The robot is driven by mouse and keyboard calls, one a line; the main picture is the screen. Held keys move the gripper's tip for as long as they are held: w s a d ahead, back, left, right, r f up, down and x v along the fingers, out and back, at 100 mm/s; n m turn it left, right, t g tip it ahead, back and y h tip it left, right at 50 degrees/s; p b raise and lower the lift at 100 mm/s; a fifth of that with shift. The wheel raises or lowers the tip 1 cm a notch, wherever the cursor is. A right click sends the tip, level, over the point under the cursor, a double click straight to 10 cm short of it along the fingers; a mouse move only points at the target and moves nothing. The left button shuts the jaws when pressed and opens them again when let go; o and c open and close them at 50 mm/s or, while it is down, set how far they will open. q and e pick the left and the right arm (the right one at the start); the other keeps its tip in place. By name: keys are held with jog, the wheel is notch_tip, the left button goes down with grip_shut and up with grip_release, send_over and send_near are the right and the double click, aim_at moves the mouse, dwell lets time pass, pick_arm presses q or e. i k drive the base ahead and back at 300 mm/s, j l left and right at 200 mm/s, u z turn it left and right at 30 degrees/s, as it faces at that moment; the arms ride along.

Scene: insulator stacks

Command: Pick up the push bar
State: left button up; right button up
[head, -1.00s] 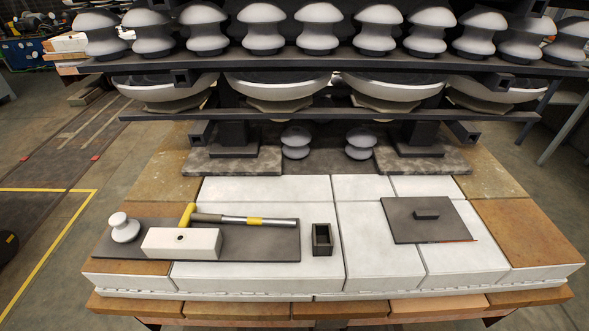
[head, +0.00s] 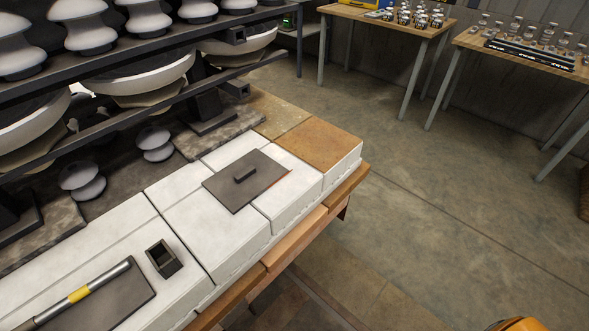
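No thing in view can be surely told as the push bar. Two long dark bars (head: 528,55) with pale marks lie along the front of the wooden table at the upper right, too small to make out well. A tool with a grey and yellow handle (head: 85,290) lies on a dark plate (head: 125,300) at the lower left, its head out of view. Neither of my grippers shows.
Small insulators stand behind the bars on the right table (head: 460,42) and on another wooden table (head: 345,12). Open concrete floor (head: 420,200) lies between these tables and the white-block bench (head: 205,225). A dark square plate (head: 258,190) and small open box (head: 161,259) sit on the bench.

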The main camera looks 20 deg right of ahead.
aim_at(36, 322)
jog(key=z, duration=0.15)
jog(key=u, duration=0.4)
jog(key=k+j+u, duration=0.1)
jog(key=u, duration=0.7)
jog(key=j+u, duration=0.15)
jog(key=u, duration=0.25)
jog(key=k, duration=0.05)
